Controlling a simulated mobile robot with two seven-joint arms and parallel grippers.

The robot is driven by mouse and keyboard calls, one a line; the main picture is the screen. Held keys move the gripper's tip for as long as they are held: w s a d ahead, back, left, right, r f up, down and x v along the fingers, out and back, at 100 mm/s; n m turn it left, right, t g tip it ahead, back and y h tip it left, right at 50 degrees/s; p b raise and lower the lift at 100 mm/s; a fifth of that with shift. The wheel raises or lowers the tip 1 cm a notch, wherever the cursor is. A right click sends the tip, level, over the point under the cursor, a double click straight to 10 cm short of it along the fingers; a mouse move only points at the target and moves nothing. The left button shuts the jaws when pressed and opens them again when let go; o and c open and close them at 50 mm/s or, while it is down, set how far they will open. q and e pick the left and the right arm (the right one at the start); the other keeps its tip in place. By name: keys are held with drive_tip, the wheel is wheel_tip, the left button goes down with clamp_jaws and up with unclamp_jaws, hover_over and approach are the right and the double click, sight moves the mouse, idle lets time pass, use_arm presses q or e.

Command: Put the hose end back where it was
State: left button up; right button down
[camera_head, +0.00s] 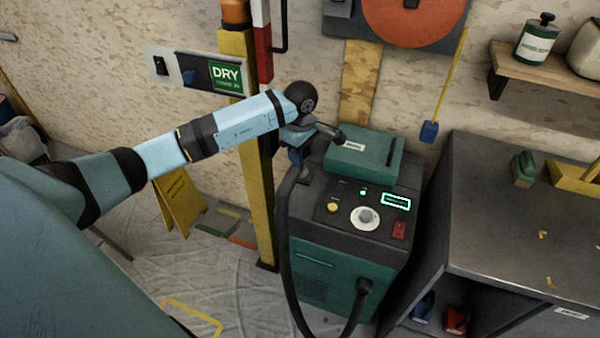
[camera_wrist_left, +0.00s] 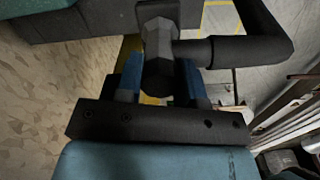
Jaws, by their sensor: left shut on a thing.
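The black hose (camera_head: 284,230) runs from a socket on the front of the teal and black machine (camera_head: 330,265), loops down and rises to my left gripper (camera_head: 298,150). In the left wrist view, the blue fingers of my left gripper (camera_wrist_left: 160,75) are on either side of a grey faceted hose end (camera_wrist_left: 158,45), shut on it. A black bent hose piece (camera_wrist_left: 245,48) leads off to the right there. In the head view the gripper is at the machine's left back corner, and arm and hose partly hide the grip. I cannot tell whether the hose end touches the machine. My right gripper is out of view.
A yellow post (camera_head: 236,75) stands behind my left arm, beside a DRY sign (camera_head: 226,77). The machine top has a teal box (camera_head: 362,155), dial (camera_head: 365,217) and red switch (camera_head: 398,230). A dark workbench (camera_head: 510,220) stands close on the right.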

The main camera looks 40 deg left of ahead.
sight(300, 174)
use_arm(q)
wheel_tip(300, 174, down, 8)
drive_tip(key=shift+f, duration=0.1)
idle(0.4)
drive_tip(key=shift+f, duration=0.15)
drive_tip(key=o, duration=0.9)
